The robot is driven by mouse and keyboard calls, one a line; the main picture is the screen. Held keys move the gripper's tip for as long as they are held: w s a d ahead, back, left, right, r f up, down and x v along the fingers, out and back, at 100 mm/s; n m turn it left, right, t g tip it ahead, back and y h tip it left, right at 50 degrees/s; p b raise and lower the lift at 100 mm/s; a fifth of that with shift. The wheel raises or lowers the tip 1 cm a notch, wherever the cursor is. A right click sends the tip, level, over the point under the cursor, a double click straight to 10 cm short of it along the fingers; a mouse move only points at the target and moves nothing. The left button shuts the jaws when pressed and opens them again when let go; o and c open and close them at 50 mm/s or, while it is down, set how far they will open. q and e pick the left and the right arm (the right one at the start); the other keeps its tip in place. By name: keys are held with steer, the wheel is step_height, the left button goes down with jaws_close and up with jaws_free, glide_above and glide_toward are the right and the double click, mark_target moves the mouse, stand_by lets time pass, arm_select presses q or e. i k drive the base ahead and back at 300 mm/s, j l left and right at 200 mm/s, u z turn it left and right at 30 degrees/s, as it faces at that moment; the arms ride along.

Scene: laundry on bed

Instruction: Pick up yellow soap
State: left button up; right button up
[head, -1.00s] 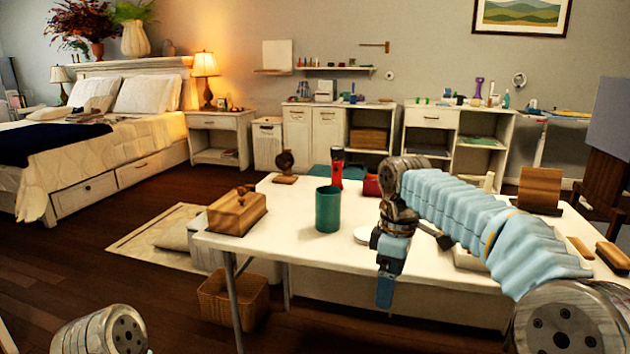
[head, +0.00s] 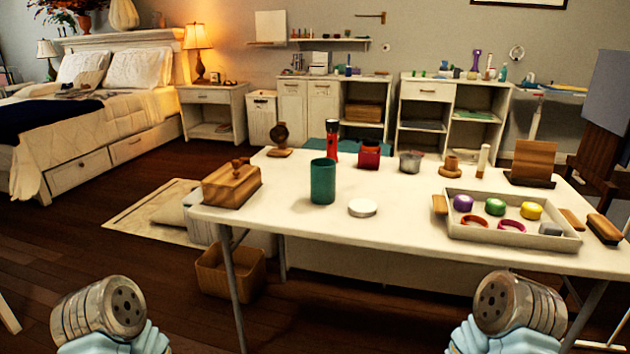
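The yellow soap (head: 531,211) is a small round piece at the right end of a pale tray (head: 500,243) on the white table. A green round piece (head: 495,207) and a purple round piece (head: 463,203) sit to its left in the same tray. Two reddish rings (head: 510,226) and a grey block (head: 550,229) lie in front of them. Neither gripper shows; only upper parts of my arms appear at the bottom edge, well away from the tray.
The white table (head: 400,224) also holds a wooden box (head: 231,184), a green cup (head: 322,181), a white round lid (head: 362,208) and a red flashlight (head: 332,140). A wooden stand (head: 532,163) is behind the tray. A brush (head: 603,229) lies right of it.

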mark_target(530, 211)
steer(key=z, duration=1.3)
